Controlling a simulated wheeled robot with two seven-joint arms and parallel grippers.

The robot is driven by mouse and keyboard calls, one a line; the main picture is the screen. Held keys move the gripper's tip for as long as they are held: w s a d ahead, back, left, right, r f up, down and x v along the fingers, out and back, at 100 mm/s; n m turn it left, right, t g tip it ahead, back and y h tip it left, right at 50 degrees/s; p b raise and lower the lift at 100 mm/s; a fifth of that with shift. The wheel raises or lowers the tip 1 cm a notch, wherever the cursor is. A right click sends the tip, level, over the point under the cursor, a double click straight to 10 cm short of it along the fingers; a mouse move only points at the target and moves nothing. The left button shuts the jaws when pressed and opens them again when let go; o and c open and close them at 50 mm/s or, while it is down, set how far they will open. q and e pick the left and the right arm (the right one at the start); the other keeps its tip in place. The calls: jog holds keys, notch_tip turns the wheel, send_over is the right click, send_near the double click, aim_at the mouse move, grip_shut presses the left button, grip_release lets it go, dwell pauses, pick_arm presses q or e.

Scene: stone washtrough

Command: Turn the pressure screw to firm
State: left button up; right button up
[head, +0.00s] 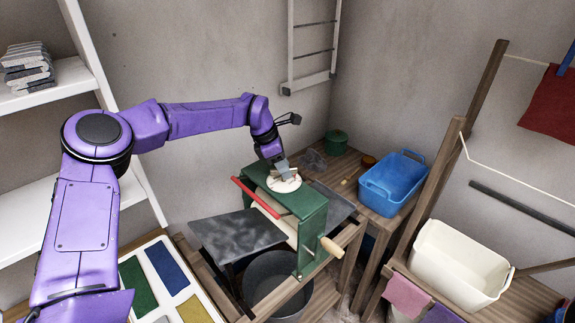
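The green mangle (312,222) stands on a wooden bench, with a red bar across its front and a crank with a pale wooden grip at right. On its top is the pressure screw: a pale round dial (284,186) with a small wooden cross handle. My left gripper (284,172) points down from above onto this handle, at or touching it. Its fingers are small here and cover part of the handle, so I cannot tell whether they are shut on it. The dial's markings are too small to read. My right gripper is not in view.
A grey metal tub (278,283) sits under the mangle. A blue basin (393,182) and a green lidded pot (336,142) stand behind right. A cream tub (458,262) is at right, with cloths beside it. A tray of coloured panels (165,284) lies front left.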

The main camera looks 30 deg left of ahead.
pick_arm(q)
jog(key=shift+s+r, duration=0.2)
jog(key=shift+s, duration=0.1)
jog(key=shift+s+r, duration=0.15)
jog(key=shift+s, duration=0.1)
jog(key=c, duration=0.4)
jog(key=shift+w+a, duration=0.1)
jog(key=shift+a, duration=0.15)
grip_shut()
jog(key=shift+w+a+f, duration=0.1)
jog(key=shift+a+f, duration=0.05)
jog(key=shift+f, duration=0.15)
jog(key=shift+d, duration=0.2)
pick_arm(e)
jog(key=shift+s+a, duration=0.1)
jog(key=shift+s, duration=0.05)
